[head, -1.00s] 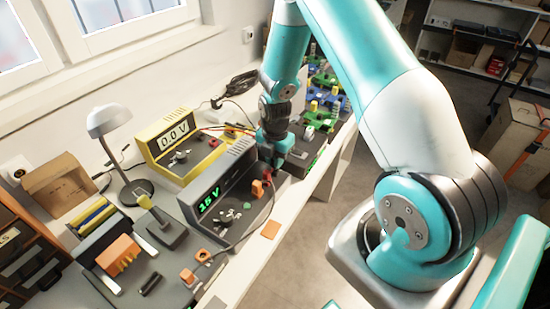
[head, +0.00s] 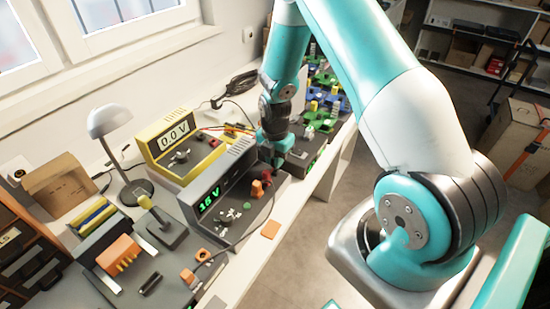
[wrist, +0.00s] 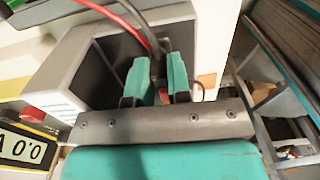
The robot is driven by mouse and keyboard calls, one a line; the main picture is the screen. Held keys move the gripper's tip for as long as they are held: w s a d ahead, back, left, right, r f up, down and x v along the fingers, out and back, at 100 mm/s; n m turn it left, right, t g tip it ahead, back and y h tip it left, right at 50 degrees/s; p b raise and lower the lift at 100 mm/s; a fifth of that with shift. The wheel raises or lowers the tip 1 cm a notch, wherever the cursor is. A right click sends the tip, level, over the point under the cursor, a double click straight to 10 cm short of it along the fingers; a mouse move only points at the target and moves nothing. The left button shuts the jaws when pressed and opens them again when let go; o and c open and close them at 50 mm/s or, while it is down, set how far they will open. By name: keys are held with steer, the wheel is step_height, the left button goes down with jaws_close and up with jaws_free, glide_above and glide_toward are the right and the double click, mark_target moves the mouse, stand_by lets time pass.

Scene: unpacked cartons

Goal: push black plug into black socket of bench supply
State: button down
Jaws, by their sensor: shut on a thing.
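The bench supply (head: 238,172) is a dark grey box with a lit green voltage display, standing on the bench in the head view. My gripper (head: 277,160) is low at its far right end. In the wrist view my gripper (wrist: 158,78) has its two teal fingers closed on the black plug (wrist: 157,68), which shows as a narrow dark strip between them. A black lead and a red lead run up from there. The black socket is hidden by the fingers, so I cannot tell whether the plug touches it or is in it.
A yellow meter (head: 172,138) reading 0.0 V stands behind the supply. Green and blue parts (head: 325,95) crowd the bench beyond my gripper.

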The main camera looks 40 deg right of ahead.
steer(key=shift+f+b, duration=0.45)
steer(key=shift+f, duration=0.25)
stand_by(1.2)
steer(key=c, duration=1)
jaws_free()
steer(key=shift+r, duration=0.1)
step_height(320, 180, up, 17)
steer(key=shift+r+b, duration=0.1)
steer(key=shift+b, duration=0.55)
